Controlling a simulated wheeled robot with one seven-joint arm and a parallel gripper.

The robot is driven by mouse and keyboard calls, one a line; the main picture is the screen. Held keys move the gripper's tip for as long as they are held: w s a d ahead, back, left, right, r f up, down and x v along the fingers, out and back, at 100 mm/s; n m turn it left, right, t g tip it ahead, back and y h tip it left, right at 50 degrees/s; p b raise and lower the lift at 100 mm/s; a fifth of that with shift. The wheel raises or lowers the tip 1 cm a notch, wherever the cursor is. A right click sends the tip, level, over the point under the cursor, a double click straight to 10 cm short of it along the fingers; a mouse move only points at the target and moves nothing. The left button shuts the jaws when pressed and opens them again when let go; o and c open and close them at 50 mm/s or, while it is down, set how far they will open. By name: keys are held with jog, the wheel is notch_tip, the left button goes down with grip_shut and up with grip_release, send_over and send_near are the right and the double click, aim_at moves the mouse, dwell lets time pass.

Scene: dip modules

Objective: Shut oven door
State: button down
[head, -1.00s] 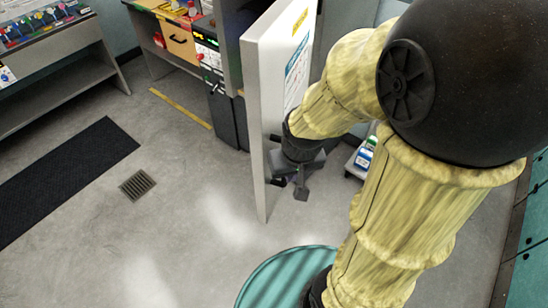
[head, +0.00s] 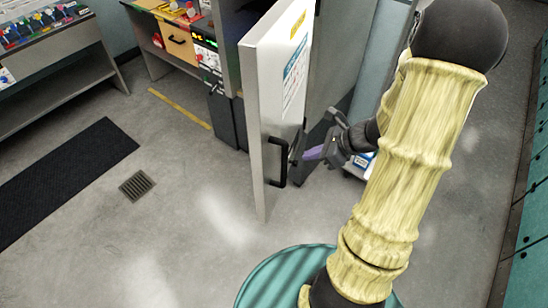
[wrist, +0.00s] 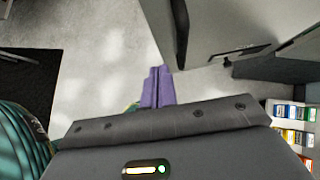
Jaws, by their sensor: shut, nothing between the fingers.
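The oven door (head: 285,70) stands open in the middle of the head view, a tall pale grey panel with a yellow label and a blue-and-white label. A black handle (head: 277,162) is low on it. My gripper (head: 312,153) is just right of the door's labelled face, its purple fingers pointing left toward it. Whether they touch the door I cannot tell. In the wrist view my gripper (wrist: 157,88) shows its two purple fingers together, with nothing between them. A grey panel (wrist: 215,30), seemingly the door, rises just beyond and right of the fingertips.
The grey oven body (head: 340,60) stands behind the door. A low cart with small boxes (head: 358,163) is right of my gripper. A black mat (head: 65,180) and a floor drain (head: 137,184) lie left. The floor between is clear.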

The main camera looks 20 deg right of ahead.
jog(key=shift+a+f, duration=0.1)
jog(key=shift+a, duration=0.05)
jog(key=p, duration=0.3)
send_near(265, 162)
jog(key=x, duration=0.5)
jog(key=shift+s+a+f, duration=0.1)
jog(key=shift+s, duration=0.1)
jog(key=shift+w+a+f, duration=0.1)
jog(key=shift+w+a, duration=0.1)
jog(key=shift+w+a+b, duration=0.1)
jog(key=shift+a+b, duration=0.05)
jog(key=shift+b, duration=0.15)
